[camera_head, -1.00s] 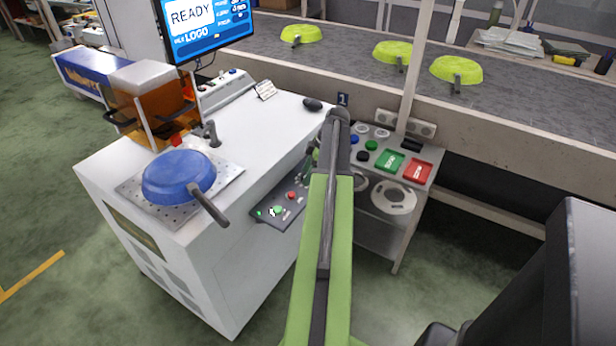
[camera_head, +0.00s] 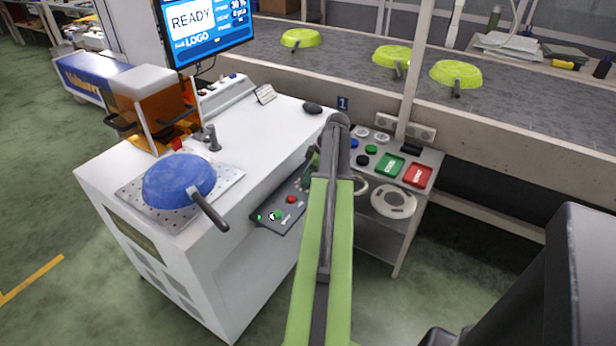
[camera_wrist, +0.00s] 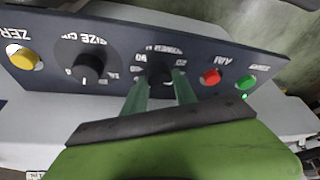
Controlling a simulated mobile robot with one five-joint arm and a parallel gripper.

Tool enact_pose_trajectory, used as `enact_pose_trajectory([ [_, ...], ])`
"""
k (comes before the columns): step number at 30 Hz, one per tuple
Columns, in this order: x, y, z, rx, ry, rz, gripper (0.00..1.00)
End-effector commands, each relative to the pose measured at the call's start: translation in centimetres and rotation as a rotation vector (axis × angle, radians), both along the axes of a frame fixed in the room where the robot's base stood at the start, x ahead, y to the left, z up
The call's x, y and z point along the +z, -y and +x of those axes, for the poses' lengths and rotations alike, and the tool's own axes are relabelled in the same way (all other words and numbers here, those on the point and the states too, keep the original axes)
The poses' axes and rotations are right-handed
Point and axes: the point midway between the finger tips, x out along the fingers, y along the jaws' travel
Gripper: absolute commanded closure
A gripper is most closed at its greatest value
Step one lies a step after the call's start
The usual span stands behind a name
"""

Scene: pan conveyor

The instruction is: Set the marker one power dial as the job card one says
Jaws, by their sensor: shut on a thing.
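The marker's dark control panel (camera_head: 285,205) juts from the white cabinet's right side. In the wrist view its lettering is upside down. The power dial (camera_wrist: 158,66) is a black knob between the size dial (camera_wrist: 90,66) and the red aim button (camera_wrist: 211,76). My gripper (camera_wrist: 161,82) is shut on the power dial, one green finger on each side. The fingers cover part of the dial and its scale, so its setting cannot be read. In the head view my arm hides the dial. A small white card (camera_head: 265,94) stands on the cabinet top, too small to read.
A yellow button (camera_wrist: 23,57) and a green button (camera_wrist: 246,82) flank the dials. A blue pan (camera_head: 178,180) sits on the marker's perforated plate. The screen (camera_head: 205,28) reads READY. A button stand (camera_head: 425,157) is right of my arm; yellow-green pans (camera_head: 455,74) lie on the conveyor behind.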

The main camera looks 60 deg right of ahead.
Motion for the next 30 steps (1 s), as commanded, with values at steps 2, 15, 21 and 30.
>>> enact_pose_trajectory([
  [2,-0.02,-0.27,-0.15,-0.054,-0.001,0.0,1.0],
  [15,-0.03,-0.56,-0.2,-0.462,-0.002,0.0,1.0],
  [21,-0.03,-0.68,-0.14,-0.651,-0.003,-0.001,1.0],
  [30,-0.03,-0.8,-0.01,-0.934,-0.002,-0.001,1.0],
])
